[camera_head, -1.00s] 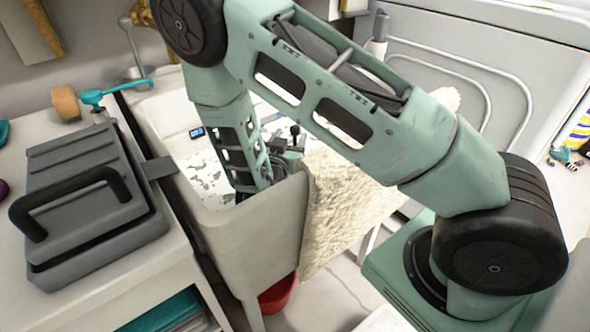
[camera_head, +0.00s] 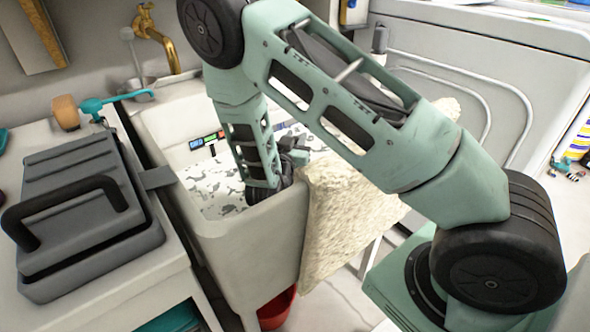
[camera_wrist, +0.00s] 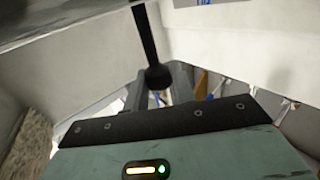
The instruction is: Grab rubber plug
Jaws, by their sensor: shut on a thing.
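My gripper (camera_wrist: 158,84) shows in the wrist view, with its two grey fingers shut on a dark rounded piece that appears to be the rubber plug (camera_wrist: 158,76). A long thin black strip runs from this piece toward the top of the view. In the head view, my forearm reaches down into the pale sink (camera_head: 250,250). The gripper end lies low inside the basin, near its right wall. It is partly hidden there, and I cannot make out the plug in that view.
A cream towel (camera_head: 345,215) hangs over the sink's right edge. A grey case (camera_head: 85,205) with a black handle stands on the left counter. A brass tap (camera_head: 155,38) is behind the sink. A red bucket (camera_head: 277,308) sits below it.

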